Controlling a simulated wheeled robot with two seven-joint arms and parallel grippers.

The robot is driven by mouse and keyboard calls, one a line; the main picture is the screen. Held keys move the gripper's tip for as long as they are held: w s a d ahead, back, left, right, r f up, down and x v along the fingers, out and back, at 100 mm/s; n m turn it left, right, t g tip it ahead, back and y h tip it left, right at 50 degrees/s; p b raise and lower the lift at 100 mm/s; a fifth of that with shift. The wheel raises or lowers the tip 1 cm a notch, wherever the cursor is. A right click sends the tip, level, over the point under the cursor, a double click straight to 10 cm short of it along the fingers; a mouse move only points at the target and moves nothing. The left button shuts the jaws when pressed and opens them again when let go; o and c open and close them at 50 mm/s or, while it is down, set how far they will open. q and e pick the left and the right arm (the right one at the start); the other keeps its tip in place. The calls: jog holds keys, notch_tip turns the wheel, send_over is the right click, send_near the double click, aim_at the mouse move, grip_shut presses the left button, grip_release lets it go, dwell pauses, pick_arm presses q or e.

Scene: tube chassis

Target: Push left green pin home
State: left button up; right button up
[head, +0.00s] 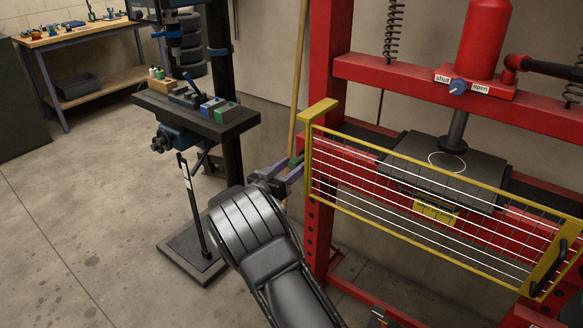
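A small green piece (297,161), which looks like the left green pin, shows at the outer side of the left red post of the press, just below the yellow guard's corner. My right gripper (284,173) is right at it, with purple-grey fingers pointing up and to the right toward the post. The green piece shows by the fingertips. I cannot tell whether they touch it, or whether the fingers are open or closed. How far the pin sits in the post is hidden. My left gripper is not in view.
The red press frame (327,60) holds a yellow wire guard (318,108) across its front. A black block (400,165) lies under the ram. A drill press table (235,121) with coloured blocks stands to the left. Open concrete floor (90,200) lies at far left.

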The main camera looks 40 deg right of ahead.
grip_shut()
dwell(1.2)
